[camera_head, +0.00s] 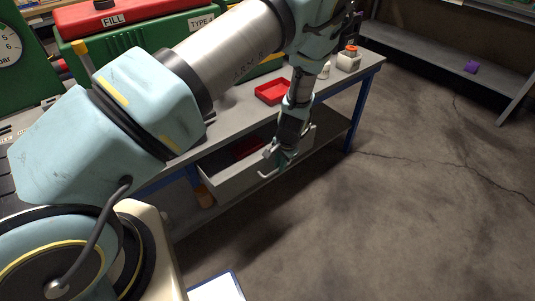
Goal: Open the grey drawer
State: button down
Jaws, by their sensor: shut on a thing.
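The grey drawer (232,183) under the workbench stands pulled out from the bench front, and its inside shows. A dark red thing (248,148) lies inside it. The drawer's light bar handle (268,175) is on its front face. My gripper (280,162) points down at the right part of the drawer front and is shut on the handle. The fingertips are small here and partly hidden by the gripper's own body.
A lower shelf (325,128) runs beneath. The concrete floor (400,200) to the right is clear.

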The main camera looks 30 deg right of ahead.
jog(key=s+d, duration=0.2)
jog(key=s, duration=0.8)
jog(key=c, duration=0.9)
grip_release()
jog(key=r+b, duration=0.1)
jog(key=r, duration=0.2)
jog(key=s+r, duration=0.1)
jog(key=r, duration=0.3)
jog(key=s+r+b, duration=0.1)
jog(key=r, duration=0.2)
jog(key=shift+d+r+b, duration=0.2)
jog(key=shift+r+b, duration=0.1)
jog(key=shift+b, duration=0.05)
